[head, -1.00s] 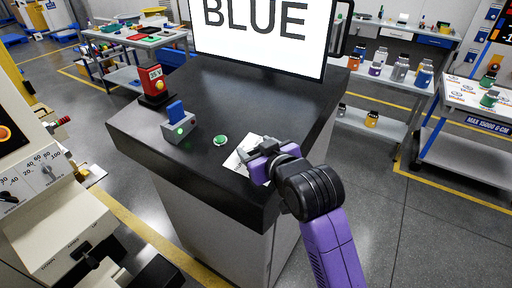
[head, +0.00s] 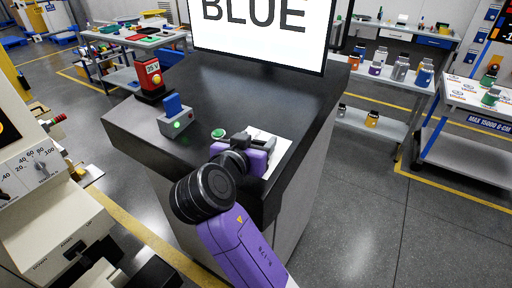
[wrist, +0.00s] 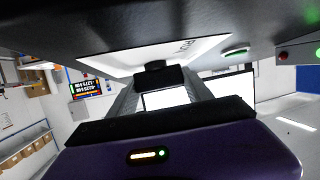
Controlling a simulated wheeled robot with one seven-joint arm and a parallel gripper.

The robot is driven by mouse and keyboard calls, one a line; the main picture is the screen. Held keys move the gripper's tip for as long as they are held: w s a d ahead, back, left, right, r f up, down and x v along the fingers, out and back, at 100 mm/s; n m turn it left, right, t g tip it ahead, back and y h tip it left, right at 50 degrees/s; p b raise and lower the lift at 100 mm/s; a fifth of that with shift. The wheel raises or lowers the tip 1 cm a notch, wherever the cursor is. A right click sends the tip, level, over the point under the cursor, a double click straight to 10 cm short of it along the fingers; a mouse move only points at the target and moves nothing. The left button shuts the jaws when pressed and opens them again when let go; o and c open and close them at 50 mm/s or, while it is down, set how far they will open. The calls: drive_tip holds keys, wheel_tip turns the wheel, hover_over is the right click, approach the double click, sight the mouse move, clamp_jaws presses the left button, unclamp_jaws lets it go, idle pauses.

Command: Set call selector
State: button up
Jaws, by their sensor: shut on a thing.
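The screen (head: 250,22) at the back of the dark counter reads "BLUE". A white plate (head: 259,131) with dark print lies on the counter's front right part; it also shows in the wrist view (wrist: 120,62). My gripper (head: 252,141) is low over this plate, its fingers shut on a small dark knob (wrist: 156,66) that stands out from the plate. The knob looks like the selector. My fingers and hand hide most of it and its pointer, so its setting cannot be read.
A green button (head: 218,133) is just left of my gripper. A grey box (head: 178,124) with a blue lever and green light stands further left, with a red device (head: 151,80) behind it. The counter (head: 265,95) is clear toward the screen.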

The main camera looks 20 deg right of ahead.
drive_tip(key=shift+m+g+h+b, duration=0.9)
drive_tip(key=shift+m+g+h, duration=0.1)
drive_tip(key=shift+m+g, duration=0.15)
drive_tip(key=shift+m, duration=0.25)
drive_tip(key=o, duration=1.4)
drive_tip(key=shift+c, duration=0.2)
drive_tip(key=shift+b+v, duration=0.75)
drive_tip(key=shift+v, duration=3.15)
drive_tip(key=shift+f, duration=0.1)
